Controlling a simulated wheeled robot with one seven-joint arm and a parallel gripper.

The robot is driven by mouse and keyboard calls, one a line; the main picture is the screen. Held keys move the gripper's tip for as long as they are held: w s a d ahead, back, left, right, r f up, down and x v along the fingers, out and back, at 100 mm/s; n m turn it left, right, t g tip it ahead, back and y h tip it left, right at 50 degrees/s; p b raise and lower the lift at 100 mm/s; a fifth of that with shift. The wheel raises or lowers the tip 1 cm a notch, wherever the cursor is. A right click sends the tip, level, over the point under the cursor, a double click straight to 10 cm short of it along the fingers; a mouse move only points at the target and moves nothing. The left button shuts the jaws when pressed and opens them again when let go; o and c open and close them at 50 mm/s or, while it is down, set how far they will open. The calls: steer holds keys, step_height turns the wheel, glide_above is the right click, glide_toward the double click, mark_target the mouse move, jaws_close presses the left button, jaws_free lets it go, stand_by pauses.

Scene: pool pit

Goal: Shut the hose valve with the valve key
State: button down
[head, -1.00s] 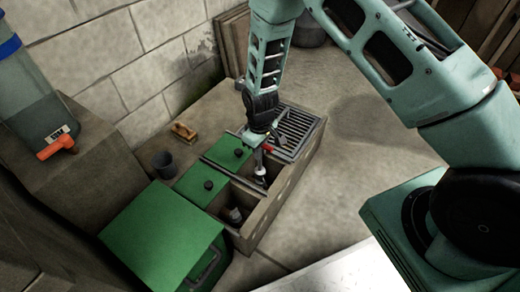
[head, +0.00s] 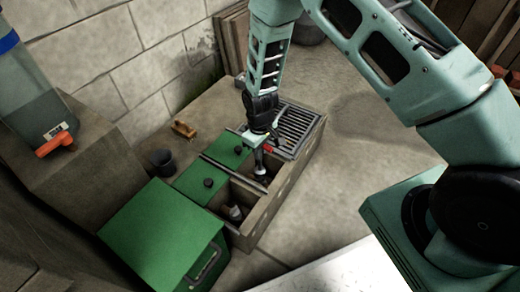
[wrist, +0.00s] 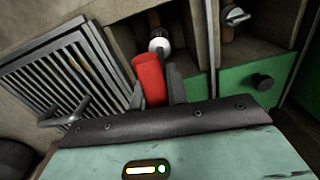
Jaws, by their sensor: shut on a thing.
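My gripper (head: 259,150) is over the open pit (head: 285,187) in the head view, shut on the red grip of the valve key (wrist: 150,77). In the wrist view the red grip sits between the two dark fingers, tilted. A pale round valve top (wrist: 159,45) on a brownish pipe shows just beyond the grip in one compartment. I cannot tell whether the key touches it. A second valve with a light lever (wrist: 235,15) is in the neighbouring compartment; it also shows in the head view (head: 235,212). The key's lower end is hidden.
Green lids (head: 202,182) with black knobs cover part of the pit. A green box (head: 160,235), a dark cup (head: 162,161) and a wooden brush (head: 184,129) stand nearby.

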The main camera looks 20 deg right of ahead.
steer(key=shift+f, duration=0.55)
steer(key=shift+f+b, duration=0.3)
steer(key=shift+f, duration=0.2)
stand_by(0.8)
steer(key=m+p, duration=0.2)
steer(key=m, duration=0.3)
steer(key=shift+r+p, duration=0.2)
steer(key=shift+p, duration=0.2)
steer(key=m+p, duration=0.2)
steer(key=m, duration=0.3)
steer(key=m+p, duration=0.2)
steer(key=m, duration=0.3)
steer(key=shift+m, duration=0.4)
steer(key=m, duration=0.1)
steer(key=m+p, duration=0.1)
steer(key=m, duration=0.2)
steer(key=shift+f, duration=0.25)
